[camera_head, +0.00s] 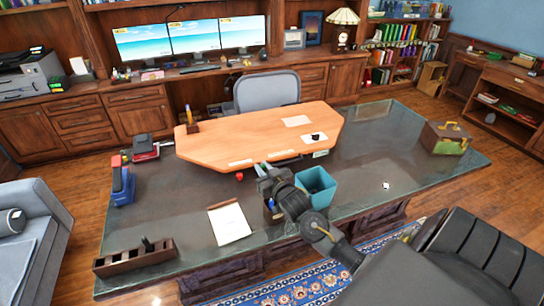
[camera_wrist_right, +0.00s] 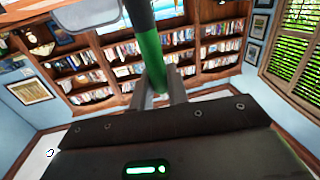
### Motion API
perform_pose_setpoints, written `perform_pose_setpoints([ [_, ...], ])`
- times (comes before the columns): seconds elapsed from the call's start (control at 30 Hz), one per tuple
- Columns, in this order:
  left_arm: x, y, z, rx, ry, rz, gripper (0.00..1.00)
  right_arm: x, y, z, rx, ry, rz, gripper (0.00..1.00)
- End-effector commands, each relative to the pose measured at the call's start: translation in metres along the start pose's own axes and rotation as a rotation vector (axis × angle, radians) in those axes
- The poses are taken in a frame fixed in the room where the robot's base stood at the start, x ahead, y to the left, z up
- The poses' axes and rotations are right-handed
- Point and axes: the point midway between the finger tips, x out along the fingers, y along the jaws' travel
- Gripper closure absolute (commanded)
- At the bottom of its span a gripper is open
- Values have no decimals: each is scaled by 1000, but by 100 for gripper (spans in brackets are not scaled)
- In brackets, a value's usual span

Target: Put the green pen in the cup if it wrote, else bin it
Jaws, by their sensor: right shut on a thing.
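My right gripper (camera_head: 264,170) is over the middle of the glass-topped desk, between the sheet of paper and the teal bin. In the right wrist view its fingers (camera_wrist_right: 163,88) are shut on the green pen (camera_wrist_right: 149,45), which has a dark upper part. The pen cannot be made out clearly in the head view. A white sheet of paper (camera_head: 229,224) lies on the desk; no marks on it can be told. A brown cup (camera_head: 269,213) with something blue in it stands partly hidden behind my right arm. The teal open bin (camera_head: 317,188) stands just right of the arm. My left gripper is out of view.
A raised wooden desktop (camera_head: 258,135) spans the back of the desk. A dark slotted holder (camera_head: 135,258) is at front left, a blue and red object (camera_head: 122,184) at left, a toolbox-like case (camera_head: 446,138) at right. A small red object (camera_head: 239,177) lies near the gripper. The right side is mostly clear.

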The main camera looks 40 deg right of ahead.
Motion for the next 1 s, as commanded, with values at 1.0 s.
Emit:
perform_pose_setpoints([
  [1.0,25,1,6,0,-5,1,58,12,38,59,42,34,167,100],
])
